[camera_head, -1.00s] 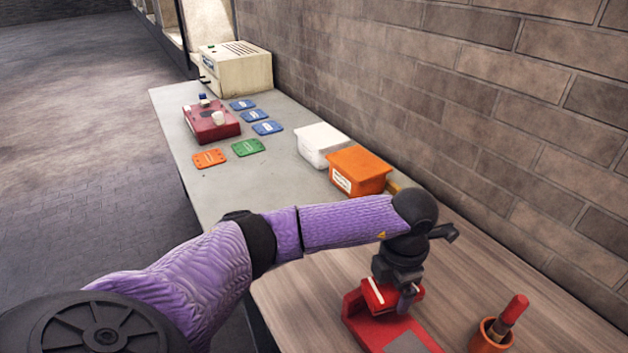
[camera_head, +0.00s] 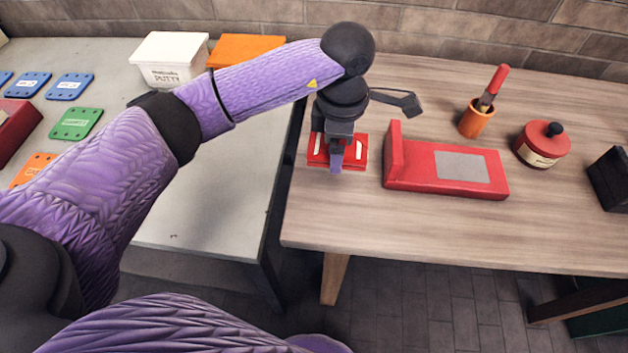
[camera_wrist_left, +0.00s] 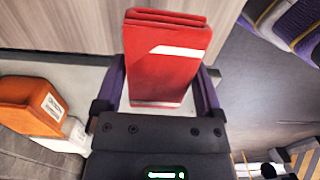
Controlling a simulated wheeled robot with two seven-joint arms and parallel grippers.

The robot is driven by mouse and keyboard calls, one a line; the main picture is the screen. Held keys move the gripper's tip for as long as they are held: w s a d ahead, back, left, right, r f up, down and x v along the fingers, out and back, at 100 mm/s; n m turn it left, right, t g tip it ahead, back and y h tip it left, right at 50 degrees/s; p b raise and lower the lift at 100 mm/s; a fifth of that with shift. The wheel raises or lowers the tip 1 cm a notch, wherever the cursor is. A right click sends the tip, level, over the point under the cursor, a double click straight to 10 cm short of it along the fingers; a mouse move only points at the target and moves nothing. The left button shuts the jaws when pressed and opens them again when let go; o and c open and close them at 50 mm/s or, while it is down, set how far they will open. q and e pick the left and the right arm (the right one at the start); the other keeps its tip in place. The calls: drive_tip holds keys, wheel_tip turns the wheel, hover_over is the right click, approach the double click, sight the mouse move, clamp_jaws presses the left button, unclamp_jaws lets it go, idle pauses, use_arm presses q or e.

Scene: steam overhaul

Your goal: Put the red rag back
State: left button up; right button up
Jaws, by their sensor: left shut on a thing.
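The folded red rag (camera_head: 318,153), with white stripes, is held in my left gripper (camera_head: 338,155) near the left edge of the wooden table. In the left wrist view the rag (camera_wrist_left: 165,65) sits between the two purple fingers of the gripper (camera_wrist_left: 163,85), which are shut on it. A red stand (camera_head: 430,183) with an upright left wall and a grey pad (camera_head: 462,167) lies just right of the rag, apart from it. I cannot tell the rag's exact height above the table. My right gripper is not in view.
An orange cup (camera_head: 477,120) holding a red-handled tool, a red lidded pot (camera_head: 542,145) and a black object (camera_head: 609,180) stand right of the stand. A white tub (camera_head: 170,62) and an orange bin (camera_head: 245,48) stand on the grey table (camera_head: 215,190). Front wood (camera_head: 400,235) is clear.

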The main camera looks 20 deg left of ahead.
sight(335, 188)
use_arm(q)
wheel_tip(335, 188, down, 9)
drive_tip(key=b, duration=0.3)
drive_tip(key=shift+w+d+f, duration=0.1)
drive_tip(key=shift+f, duration=0.45)
drive_tip(key=shift+r, duration=0.15)
drive_tip(key=o, duration=0.9)
wheel_tip(335, 188, up, 12)
drive_tip(key=p, duration=0.4)
drive_tip(key=shift+r, duration=0.1)
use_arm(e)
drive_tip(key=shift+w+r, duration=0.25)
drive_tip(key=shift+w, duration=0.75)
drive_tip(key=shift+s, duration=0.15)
